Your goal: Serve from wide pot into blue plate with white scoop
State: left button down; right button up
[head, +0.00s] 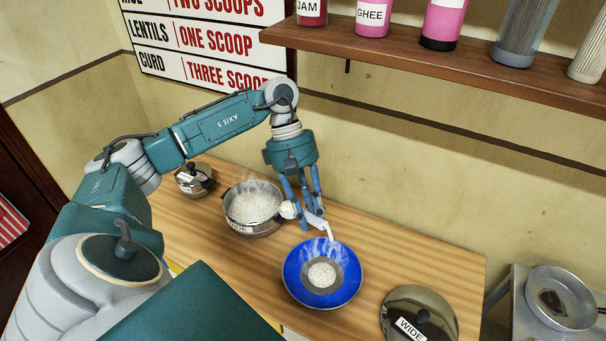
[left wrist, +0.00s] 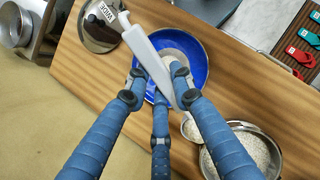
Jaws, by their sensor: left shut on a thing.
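The wide pot (head: 230,218), a steel pot with a partly hidden label, stands on the wooden counter and is full of steaming white rice-like grains. It shows at lower right in the left wrist view (left wrist: 212,168). The blue plate (head: 294,286) is in front and to the right, with a small heap of the same grains in its middle; it also shows in the left wrist view (left wrist: 200,80). My left gripper (head: 307,214) is shut on the handle of the white scoop (head: 327,229). The scoop's bowl, holding white grains, is beside the pot's right rim. My right gripper is not in view.
A lid labelled WIDE (head: 403,301) lies right of the plate. A small lidded pot (head: 193,180) stands at the back left. A shelf (head: 400,55) with jars runs above. A metal pan (head: 560,298) is at far right. A wall sign (head: 205,40) lists scoop counts.

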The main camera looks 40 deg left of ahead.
pick_arm(q)
jog(key=shift+s+d+p, duration=0.8)
jog(key=shift+d+p, duration=2.65)
jog(key=shift+d, duration=3)
notch_tip(320, 180, down, 6)
jog(key=h+b, duration=0.1)
jog(key=b, duration=0.3)
jog(key=w+a+r+g+h+b, duration=0.2)
jog(key=a+h+b, duration=0.45)
jog(key=b, duration=1.15)
jog(key=s+d+r+t+y+p, duration=0.2)
jog(key=d+r+y+p, duration=0.1)
jog(key=d+y+p, duration=0.2)
jog(key=d+y, duration=0.2)
jog(key=y, duration=0.1)
jog(key=shift+d+r+p, duration=0.15)
jog(key=shift+r+p, duration=0.15)
jog(key=shift+p, duration=0.05)
